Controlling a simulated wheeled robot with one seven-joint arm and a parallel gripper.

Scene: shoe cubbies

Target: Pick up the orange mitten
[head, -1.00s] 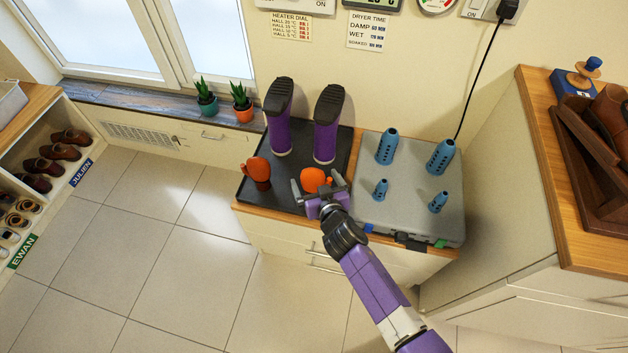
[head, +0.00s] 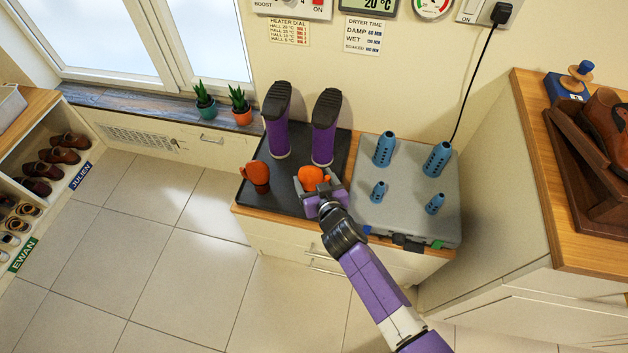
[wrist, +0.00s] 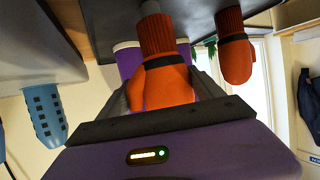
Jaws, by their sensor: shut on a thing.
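An orange mitten (head: 312,176) stands at the right part of the black tray (head: 270,200), below the purple boots. My gripper (head: 318,186) is shut on it. In the wrist view the mitten (wrist: 160,85) sits between my two fingers, with its ribbed cuff towards the tray and a dark band around it. A grey post shows at the cuff's end. I cannot tell whether the cuff is clear of the post. A second orange mitten (head: 256,175) stands apart to the left on the tray; it also shows in the wrist view (wrist: 236,55).
Two purple boots (head: 323,140) stand upside down behind the mitten. A grey dryer case (head: 405,205) with several blue pegs (head: 437,158) is close on the right. Potted plants (head: 240,105) stand on the windowsill. The floor (head: 130,270) at left is clear.

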